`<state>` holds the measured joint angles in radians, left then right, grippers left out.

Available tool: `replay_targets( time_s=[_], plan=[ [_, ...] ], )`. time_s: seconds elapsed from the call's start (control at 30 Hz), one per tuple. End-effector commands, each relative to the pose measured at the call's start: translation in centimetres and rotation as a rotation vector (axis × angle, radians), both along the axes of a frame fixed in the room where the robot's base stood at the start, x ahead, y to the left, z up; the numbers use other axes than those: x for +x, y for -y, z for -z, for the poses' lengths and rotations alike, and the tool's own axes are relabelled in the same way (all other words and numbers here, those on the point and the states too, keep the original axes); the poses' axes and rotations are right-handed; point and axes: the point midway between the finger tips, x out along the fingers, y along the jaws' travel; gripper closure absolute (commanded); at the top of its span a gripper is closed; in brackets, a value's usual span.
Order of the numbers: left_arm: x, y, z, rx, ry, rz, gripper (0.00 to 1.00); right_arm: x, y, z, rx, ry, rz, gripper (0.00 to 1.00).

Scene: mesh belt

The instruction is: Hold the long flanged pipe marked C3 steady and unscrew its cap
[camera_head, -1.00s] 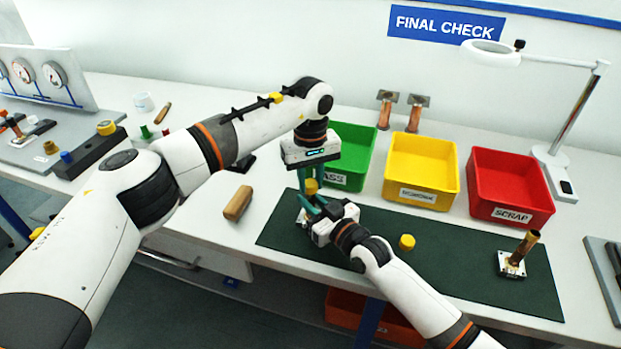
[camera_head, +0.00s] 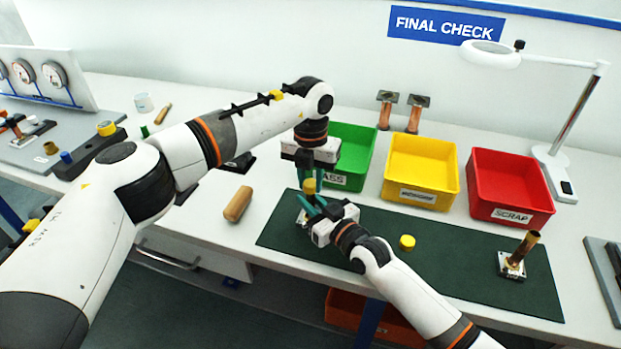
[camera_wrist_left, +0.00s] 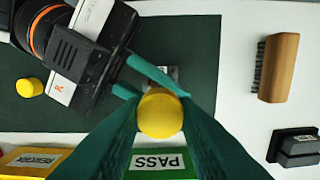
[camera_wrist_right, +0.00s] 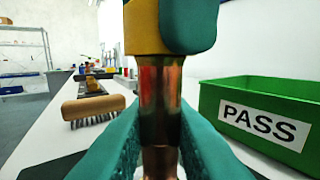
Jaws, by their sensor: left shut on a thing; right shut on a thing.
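The flanged pipe (camera_wrist_right: 160,105) stands upright on the green mat, a copper tube with a yellow cap (camera_wrist_left: 160,113) on its top. No C3 mark is readable, and its flange is mostly hidden by my grippers. My left gripper (camera_head: 309,184) points straight down from above, its teal fingers shut on the cap's sides. My right gripper (camera_head: 313,209) comes in low from the side, its teal fingers shut around the tube below the cap. In the right wrist view the cap (camera_wrist_right: 142,28) sits at the tube's top; I cannot tell how far it is unscrewed.
A loose yellow cap (camera_head: 407,242) and another flanged pipe (camera_head: 518,255) are on the mat (camera_head: 460,268). Green (camera_head: 352,143), yellow (camera_head: 420,172) and red (camera_head: 510,190) bins stand behind. A brush (camera_head: 238,204) lies left of the mat. Two copper pipes stand behind the bins.

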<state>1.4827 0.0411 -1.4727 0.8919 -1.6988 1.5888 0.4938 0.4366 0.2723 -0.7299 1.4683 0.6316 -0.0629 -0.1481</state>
Motion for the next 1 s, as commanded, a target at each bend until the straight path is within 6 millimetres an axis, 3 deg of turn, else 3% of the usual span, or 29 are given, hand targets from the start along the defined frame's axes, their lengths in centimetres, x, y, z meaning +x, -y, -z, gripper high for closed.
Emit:
replay_targets(
  time_s=[0.4,0.6,0.77,1.0],
  plan=[
    [0.03,-0.02,-0.07,0.0,0.0,-1.017,1.0,0.0,0.04,0.14,-0.002,-0.002,0.0,1.0],
    [0.03,-0.02,-0.09,0.0,0.0,-1.446,1.0,-0.01,0.03,0.14,-0.002,-0.002,0.0,1.0],
    [0.04,-0.03,-0.1,0.0,0.0,-1.622,1.0,-0.01,0.03,0.15,-0.002,-0.002,0.0,1.0],
    [0.05,-0.04,-0.11,0.0,0.001,-1.616,1.0,-0.01,0.03,0.15,-0.002,-0.002,0.0,1.0]
  ],
)
